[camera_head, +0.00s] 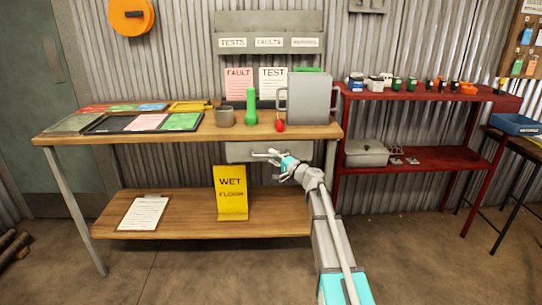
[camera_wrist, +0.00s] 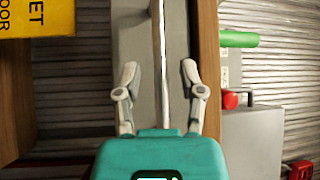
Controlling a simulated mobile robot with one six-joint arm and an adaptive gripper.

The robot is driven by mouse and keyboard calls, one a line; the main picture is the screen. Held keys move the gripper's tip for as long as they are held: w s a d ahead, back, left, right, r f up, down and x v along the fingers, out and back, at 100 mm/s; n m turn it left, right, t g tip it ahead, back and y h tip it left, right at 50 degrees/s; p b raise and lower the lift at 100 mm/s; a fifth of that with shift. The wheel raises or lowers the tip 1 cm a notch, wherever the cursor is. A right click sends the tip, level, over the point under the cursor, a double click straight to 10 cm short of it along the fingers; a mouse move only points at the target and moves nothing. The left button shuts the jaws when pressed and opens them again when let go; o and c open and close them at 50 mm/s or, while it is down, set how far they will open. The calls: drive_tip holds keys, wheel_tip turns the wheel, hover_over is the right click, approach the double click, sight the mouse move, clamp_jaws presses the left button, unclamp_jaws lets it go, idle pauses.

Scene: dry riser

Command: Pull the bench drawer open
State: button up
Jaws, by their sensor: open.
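The bench (camera_head: 75,138) has a wooden top and a grey drawer (camera_head: 238,149) under it, right of the middle. The drawer looks shut. My gripper (camera_head: 270,156) is in front of the drawer and hides part of its front. In the wrist view the picture is turned on its side, and the grey drawer front (camera_wrist: 139,40) fills the middle. A pale bar handle (camera_wrist: 163,60) runs along it between the two fingers of my gripper (camera_wrist: 159,68). The fingers are open, one on each side of the handle, with a visible gap on both sides. I cannot tell how deep they reach.
On the bench top stand a grey jug (camera_head: 310,98), a red-knobbed item (camera_head: 279,125), a green torch (camera_head: 251,107), a cup (camera_head: 224,117) and trays. A yellow wet floor sign (camera_head: 230,193) and a clipboard (camera_head: 144,213) are on the lower shelf. A red rack (camera_head: 425,160) stands right.

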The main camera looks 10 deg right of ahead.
drive_tip(key=shift+w+a+r, duration=0.1)
drive_tip(key=shift+w+a, duration=0.3)
drive_tip(key=shift+w, duration=0.1)
clamp_jaws()
